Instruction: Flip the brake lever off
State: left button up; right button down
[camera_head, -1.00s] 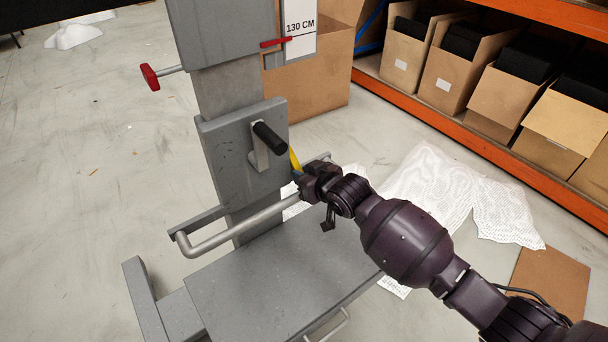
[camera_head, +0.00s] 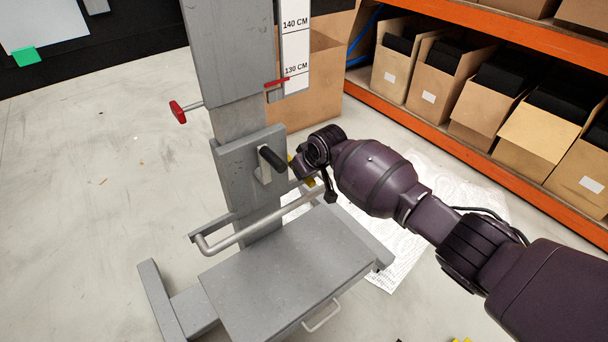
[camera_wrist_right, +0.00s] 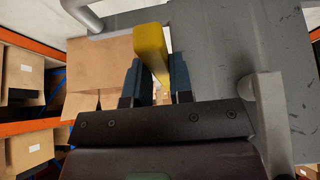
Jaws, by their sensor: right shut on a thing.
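The yellow brake lever (camera_wrist_right: 150,50) stands between the two dark fingers of my right gripper (camera_wrist_right: 154,82) in the right wrist view. The gripper is shut on it. In the head view my right gripper (camera_head: 299,168) is beside the lift's grey column, just right of the black-handled crank (camera_head: 272,158). Small yellow parts of the lever (camera_head: 310,182) show around the gripper there; the rest is hidden behind the gripper and wrist. My left gripper is in neither current view.
The grey lift has a flat platform (camera_head: 285,270), a bent metal bar (camera_head: 255,228) close below my gripper and a red knob (camera_head: 178,112). An orange shelf (camera_head: 440,130) with cardboard boxes stands at the right. Open floor (camera_head: 90,200) lies to the left.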

jog(key=shift+r+g, duration=0.3)
jog(key=shift+r, duration=0.15)
jog(key=shift+h, duration=0.3)
jog(key=c, duration=1)
grip_release()
jog(key=shift+r, duration=0.1)
